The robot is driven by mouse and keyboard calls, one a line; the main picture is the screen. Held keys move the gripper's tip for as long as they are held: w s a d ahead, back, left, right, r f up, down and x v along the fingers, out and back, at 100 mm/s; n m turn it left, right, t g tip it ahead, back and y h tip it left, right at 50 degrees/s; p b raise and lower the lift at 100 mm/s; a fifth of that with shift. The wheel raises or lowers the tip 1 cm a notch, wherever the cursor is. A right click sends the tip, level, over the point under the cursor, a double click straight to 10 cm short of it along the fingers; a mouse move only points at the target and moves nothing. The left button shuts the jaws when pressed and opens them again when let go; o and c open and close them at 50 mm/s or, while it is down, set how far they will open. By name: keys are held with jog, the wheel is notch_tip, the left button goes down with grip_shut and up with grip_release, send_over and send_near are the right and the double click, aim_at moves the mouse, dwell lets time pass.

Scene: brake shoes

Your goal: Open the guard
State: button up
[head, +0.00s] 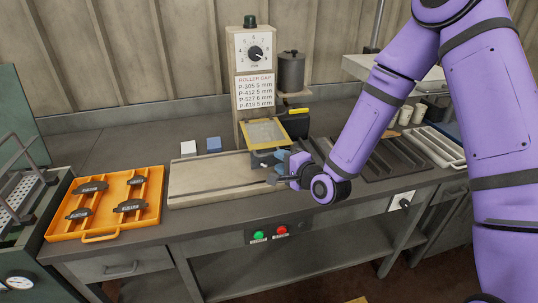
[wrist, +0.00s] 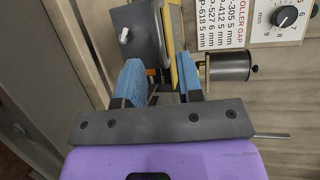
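The guard (head: 265,133) is a yellow-framed, see-through panel at the foot of the roller machine (head: 243,82). It looks lowered over the machine's front. In the wrist view its yellow edge (wrist: 174,50) shows just beyond and between my fingers. My gripper (head: 282,161) is at the guard's front lower edge. In the wrist view its two blue fingers (wrist: 161,82) stand apart, with a narrow orange-yellow part between them. I cannot tell whether the fingers touch it. A yellow-tipped dark lever (head: 298,111) juts out at the machine's right.
An orange tray (head: 104,224) with several labelled brake shoes lies left of the pale bed (head: 212,186). Green (head: 258,236) and red buttons are on the bench front. A dark ribbed tray (head: 385,160) lies right.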

aim_at(269, 154)
jog(key=shift+x, duration=3.2)
grip_shut()
